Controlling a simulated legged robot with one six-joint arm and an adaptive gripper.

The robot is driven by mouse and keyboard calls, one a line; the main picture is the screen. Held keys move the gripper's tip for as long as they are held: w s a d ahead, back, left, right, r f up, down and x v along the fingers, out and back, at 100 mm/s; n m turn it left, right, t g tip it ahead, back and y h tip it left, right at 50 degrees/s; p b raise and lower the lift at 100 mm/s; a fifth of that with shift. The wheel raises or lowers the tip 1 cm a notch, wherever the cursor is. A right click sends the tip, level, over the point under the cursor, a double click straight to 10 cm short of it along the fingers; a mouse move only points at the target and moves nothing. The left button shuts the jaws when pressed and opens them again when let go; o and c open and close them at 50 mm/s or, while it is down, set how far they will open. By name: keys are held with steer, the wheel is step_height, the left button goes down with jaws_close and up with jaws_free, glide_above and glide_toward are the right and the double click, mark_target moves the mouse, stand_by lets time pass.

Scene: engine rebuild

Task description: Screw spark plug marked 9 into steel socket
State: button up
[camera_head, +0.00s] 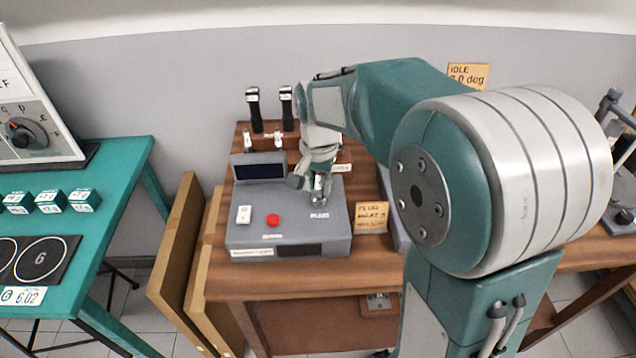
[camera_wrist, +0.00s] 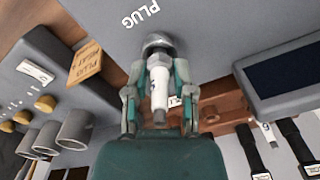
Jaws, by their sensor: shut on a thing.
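My gripper (camera_head: 318,183) points down over the right part of a grey tester box (camera_head: 248,220) on the wooden bench. In the wrist view my gripper (camera_wrist: 158,78) is shut on a white spark plug (camera_wrist: 159,95) with a dark tip towards the camera. No number is readable on the plug's visible side. The plug's far end meets a rounded steel socket (camera_wrist: 158,42) on the box top, beside a "PLUG" label. I cannot tell how deep the plug sits. In the head view the fingers hide most of the plug.
The box carries a dark display (camera_head: 260,171), a red button (camera_head: 273,220) and a white switch (camera_head: 244,214). Behind it, black-handled tools (camera_head: 254,110) and white plugs stand in a wooden rack. A plug card (camera_head: 370,217) stands right of the box. A teal table (camera_head: 110,190) is at left.

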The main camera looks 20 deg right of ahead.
steer(key=m, duration=0.4)
steer(key=shift+m, duration=0.4)
steer(key=m, duration=0.4)
steer(key=shift+m, duration=0.4)
steer(key=o, duration=1)
steer(key=n, duration=0.9)
steer(key=shift+n, duration=0.4)
steer(key=n, duration=0.4)
steer(key=shift+n, duration=0.4)
steer(key=n, duration=0.4)
steer(key=shift+a+n, duration=0.1)
steer(key=shift+n, duration=0.3)
